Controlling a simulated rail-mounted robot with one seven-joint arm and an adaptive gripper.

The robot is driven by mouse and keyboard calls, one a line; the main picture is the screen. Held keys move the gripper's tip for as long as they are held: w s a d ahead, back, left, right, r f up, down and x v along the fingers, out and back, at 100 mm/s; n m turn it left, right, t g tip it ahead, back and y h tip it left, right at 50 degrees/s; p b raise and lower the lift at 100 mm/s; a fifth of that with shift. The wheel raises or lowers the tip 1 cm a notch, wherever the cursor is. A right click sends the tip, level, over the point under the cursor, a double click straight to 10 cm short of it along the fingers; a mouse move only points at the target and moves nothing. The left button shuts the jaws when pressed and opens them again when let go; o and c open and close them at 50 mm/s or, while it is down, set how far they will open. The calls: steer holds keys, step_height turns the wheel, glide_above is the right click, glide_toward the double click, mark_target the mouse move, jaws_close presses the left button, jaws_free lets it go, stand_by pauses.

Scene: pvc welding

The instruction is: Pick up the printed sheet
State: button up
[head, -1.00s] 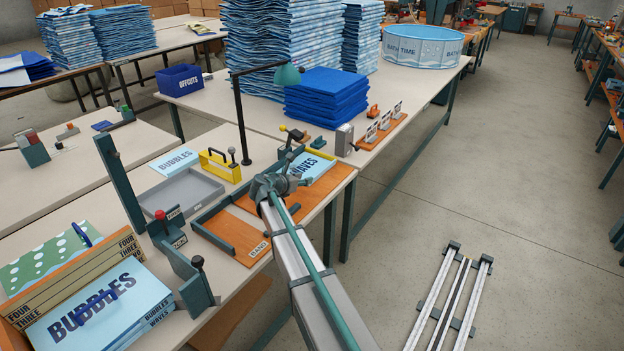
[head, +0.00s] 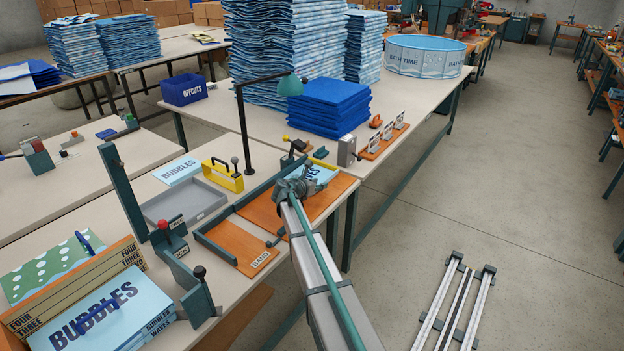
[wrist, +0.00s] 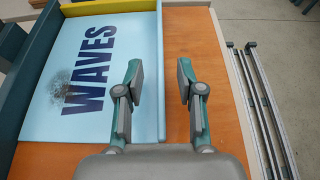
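The printed sheet (wrist: 90,75) is light blue with dark "WAVES" lettering and a dark speckled smudge. It lies on an orange board (wrist: 205,60); in the head view the sheet (head: 322,172) is partly hidden by my arm. My gripper (wrist: 160,82) is open above the sheet's right edge, one finger over the sheet and the other over bare board. A narrow strip along that edge looks folded or raised. Nothing shows held between the fingers. The head view shows my gripper (head: 297,187) over the board, its fingers hard to make out.
Teal rails edge the board. A lamp (head: 243,125) stands behind. A "BUBBLES" stack (head: 110,308) is at the front left. Floor at right is mostly open.

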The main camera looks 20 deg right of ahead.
steer(key=shift+w+d+f, duration=0.25)
steer(key=shift+w+d, duration=0.05)
steer(key=shift+d, duration=0.25)
jaws_close()
steer(key=shift+r, duration=0.1)
